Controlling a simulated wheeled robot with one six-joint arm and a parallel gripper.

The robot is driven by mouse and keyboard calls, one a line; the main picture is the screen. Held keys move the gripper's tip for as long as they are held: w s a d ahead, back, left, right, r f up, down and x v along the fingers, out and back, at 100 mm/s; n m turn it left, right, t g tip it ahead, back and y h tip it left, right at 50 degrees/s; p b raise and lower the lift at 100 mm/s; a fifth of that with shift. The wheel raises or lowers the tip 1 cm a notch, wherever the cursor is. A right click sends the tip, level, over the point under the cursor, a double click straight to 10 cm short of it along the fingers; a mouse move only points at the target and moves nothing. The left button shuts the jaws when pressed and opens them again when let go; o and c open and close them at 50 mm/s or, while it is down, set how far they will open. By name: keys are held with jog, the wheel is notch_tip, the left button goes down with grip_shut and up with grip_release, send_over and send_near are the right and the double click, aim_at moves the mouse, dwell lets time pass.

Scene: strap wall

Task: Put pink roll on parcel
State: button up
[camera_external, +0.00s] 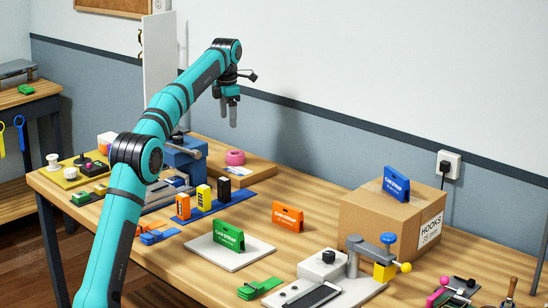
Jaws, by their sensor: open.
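The pink roll (235,157) lies flat on top of the low brown parcel (262,171), near its back edge. A white label shows on the parcel in front of the roll. The parcel lies at the back of the workbench, against the wall side. My gripper (230,121) is open and empty, pointing down in the air above the roll and apart from it. Its fingers are small in this view, and the gap between them is hard to see.
Upright coloured packs stand on a blue strip (215,205) in front of the parcel. A blue device (184,158) stands left of it. A green pack (229,236), an orange pack (287,216) and a cardboard box (385,218) stand further right. Bench space right of the parcel is clear.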

jog(key=s+a+r+m+t+h, duration=0.1)
jog(key=s+a+r+m+t, duration=0.3)
jog(key=s+a+r+m, duration=0.5)
jog(key=s+a+r+m+t+h, duration=0.15)
jog(key=s+a+r+t, duration=0.4)
jog(key=s+a, duration=0.8)
jog(key=s+a+f+m+t+y, duration=0.1)
jog(key=s+a+m, duration=0.3)
jog(key=s, duration=0.6)
jog(key=s+a+f+m+t, duration=0.4)
jog(key=s, duration=0.6)
jog(key=s+a+f+m+t+y, duration=0.1)
jog(key=s+a+m, duration=0.3)
jog(key=s, duration=0.6)
jog(key=shift+s+a+f+t+y, duration=0.2)
jog(key=shift+f+t+y, duration=0.15)
jog(key=shift+f+t, duration=0.4)
